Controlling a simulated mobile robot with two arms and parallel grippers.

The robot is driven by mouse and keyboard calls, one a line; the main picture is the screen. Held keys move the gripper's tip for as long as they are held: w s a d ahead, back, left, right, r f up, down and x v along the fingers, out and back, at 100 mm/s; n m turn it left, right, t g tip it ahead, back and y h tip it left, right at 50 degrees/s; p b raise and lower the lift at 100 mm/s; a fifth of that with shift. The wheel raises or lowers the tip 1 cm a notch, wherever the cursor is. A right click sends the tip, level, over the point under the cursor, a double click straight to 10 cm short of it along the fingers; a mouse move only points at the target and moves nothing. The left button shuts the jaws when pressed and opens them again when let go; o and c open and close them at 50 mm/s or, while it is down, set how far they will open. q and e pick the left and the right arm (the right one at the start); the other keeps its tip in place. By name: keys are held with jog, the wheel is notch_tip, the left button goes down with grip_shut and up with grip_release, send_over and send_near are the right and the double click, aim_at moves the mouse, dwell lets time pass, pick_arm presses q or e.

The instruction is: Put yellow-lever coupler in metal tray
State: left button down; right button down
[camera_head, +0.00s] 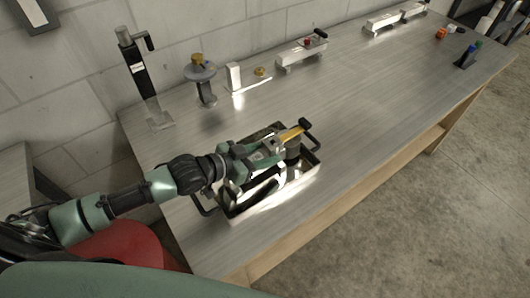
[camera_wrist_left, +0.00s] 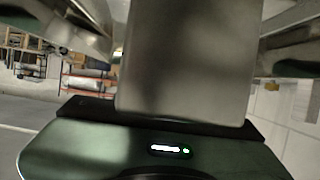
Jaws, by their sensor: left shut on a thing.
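The metal tray (camera_head: 262,204) has dark handles and shiny walls and stands near the table's front edge. The gripper and coupler are over the tray and hide part of its inside. I cannot tell whether the coupler touches the tray floor. My right gripper is not in view.
A black upright jack (camera_head: 136,72), a stand with a yellow top (camera_head: 203,80) and a white block (camera_head: 234,76) stand along the wall. A coupler with a red part (camera_head: 301,53) is further right. The middle of the table (camera_head: 370,95) is clear.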

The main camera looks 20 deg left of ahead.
pick_arm(q)
jog(key=c, duration=0.8)
grip_release()
jog(key=shift+c, duration=0.2)
jog(key=shift+s+a+r, duration=0.1)
jog(key=v, duration=1)
jog(key=shift+v, duration=0.9)
jog(key=shift+r, duration=0.15)
